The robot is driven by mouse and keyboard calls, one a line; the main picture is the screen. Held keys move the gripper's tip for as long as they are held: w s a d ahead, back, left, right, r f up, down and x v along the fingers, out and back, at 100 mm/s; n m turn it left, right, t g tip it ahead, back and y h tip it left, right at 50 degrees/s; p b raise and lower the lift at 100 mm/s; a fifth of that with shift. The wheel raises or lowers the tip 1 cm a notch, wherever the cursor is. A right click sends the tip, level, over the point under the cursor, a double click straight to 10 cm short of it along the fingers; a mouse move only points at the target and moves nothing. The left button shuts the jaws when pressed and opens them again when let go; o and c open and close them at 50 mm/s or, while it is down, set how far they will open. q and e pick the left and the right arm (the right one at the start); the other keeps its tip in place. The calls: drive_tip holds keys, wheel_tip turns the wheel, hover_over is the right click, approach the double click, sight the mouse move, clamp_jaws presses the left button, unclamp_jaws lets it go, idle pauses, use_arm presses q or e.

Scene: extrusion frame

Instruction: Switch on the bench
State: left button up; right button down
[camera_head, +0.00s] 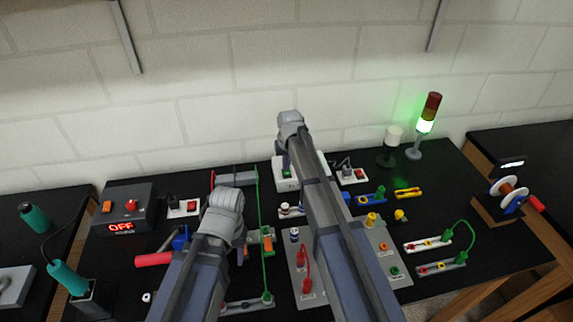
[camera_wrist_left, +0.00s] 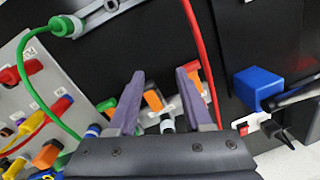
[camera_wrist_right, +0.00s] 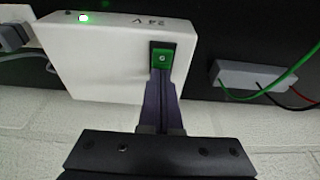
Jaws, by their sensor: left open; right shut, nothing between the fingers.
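A white supply box (camera_wrist_right: 110,55) fills the upper left of the right wrist view, with a green rocker switch (camera_wrist_right: 163,55) and a lit green lamp (camera_wrist_right: 83,17). My right gripper (camera_wrist_right: 162,76) is shut and empty, its tips at the switch's edge; contact cannot be told. In the head view the box (camera_head: 283,186) is partly behind my right arm. A black control box (camera_head: 125,206) at left shows red "OFF". The stack light (camera_head: 425,125) glows green. My left gripper (camera_wrist_left: 159,76) is open and empty above a connector strip with orange parts (camera_wrist_left: 152,100).
A grey panel with coloured sockets (camera_head: 391,250) lies right of centre, partly under my right arm. Green and red cables cross the bench. A soldering iron (camera_head: 68,278) stands at the left, and a wire spool (camera_head: 507,190) at the far right. The wall is close behind the supply box.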

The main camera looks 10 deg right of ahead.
use_arm(q)
drive_tip(key=shift+r, duration=0.1)
use_arm(e)
drive_tip(key=shift+s+r, duration=0.1)
drive_tip(key=shift+s, duration=0.75)
use_arm(q)
drive_tip(key=shift+r, duration=0.1)
use_arm(e)
drive_tip(key=shift+r, duration=0.15)
use_arm(q)
wheel_tip(320, 180, up, 13)
drive_tip(key=p, duration=1.3)
drive_tip(key=shift+r+p, duration=0.15)
drive_tip(key=shift+p, duration=0.2)
use_arm(e)
drive_tip(key=v, duration=1.3)
drive_tip(key=shift+s+r, duration=0.25)
drive_tip(key=shift+s, duration=0.15)
drive_tip(key=shift+w, duration=0.1)
drive_tip(key=shift+w+t, duration=0.3)
drive_tip(key=shift+w, duration=0.3)
use_arm(q)
drive_tip(key=shift+f, duration=0.25)
use_arm(e)
drive_tip(key=shift+f, duration=0.1)
